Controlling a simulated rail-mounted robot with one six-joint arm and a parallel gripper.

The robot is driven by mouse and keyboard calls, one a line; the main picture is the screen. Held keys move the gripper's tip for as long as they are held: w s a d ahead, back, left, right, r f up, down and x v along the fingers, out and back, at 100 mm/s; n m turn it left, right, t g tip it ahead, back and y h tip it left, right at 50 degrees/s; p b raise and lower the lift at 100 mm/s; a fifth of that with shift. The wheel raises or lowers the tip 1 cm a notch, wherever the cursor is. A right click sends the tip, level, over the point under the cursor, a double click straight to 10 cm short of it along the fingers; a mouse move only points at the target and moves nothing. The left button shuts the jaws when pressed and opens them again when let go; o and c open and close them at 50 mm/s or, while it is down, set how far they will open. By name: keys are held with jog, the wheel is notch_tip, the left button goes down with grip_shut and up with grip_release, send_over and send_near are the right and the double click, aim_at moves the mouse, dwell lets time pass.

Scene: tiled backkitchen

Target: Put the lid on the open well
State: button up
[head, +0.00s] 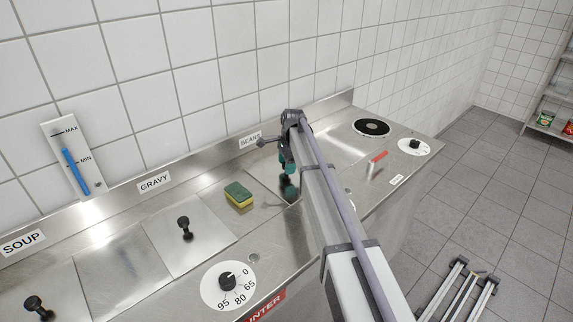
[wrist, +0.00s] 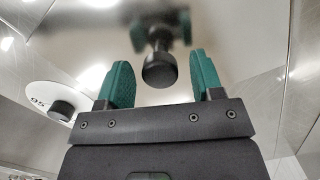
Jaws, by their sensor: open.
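My gripper (head: 287,166) is low over the steel plate (head: 266,180) below the BEANS label, at the right part of the counter. In the wrist view my gripper (wrist: 159,64) is open, with its green fingers spread. A black lid knob (wrist: 158,72) stands between them, apart from both. The shiny steel under it mirrors the knob and fingers. In the head view my arm hides this knob and part of the plate. A lid with a black knob (head: 185,228) lies at GRAVY, and another lid knob (head: 40,306) shows at SOUP. I cannot make out an open well.
A yellow-green sponge (head: 239,195) lies on the counter just left of my gripper. A dial (head: 227,284) is on the front slope. A round hotplate (head: 372,128), a red-handled item (head: 379,156) and another dial (head: 414,146) are to the right. The tiled wall closes the back.

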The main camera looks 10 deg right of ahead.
notch_tip(320, 180, up, 11)
jog(key=d+p, duration=0.1)
jog(key=p, duration=0.9)
jog(key=s+a+f+n+h+b, duration=0.1)
jog(key=s+n, duration=1.5)
jog(key=s, duration=2.1)
jog(key=shift+s+f+b, duration=0.3)
jog(key=shift+s+b, duration=0.1)
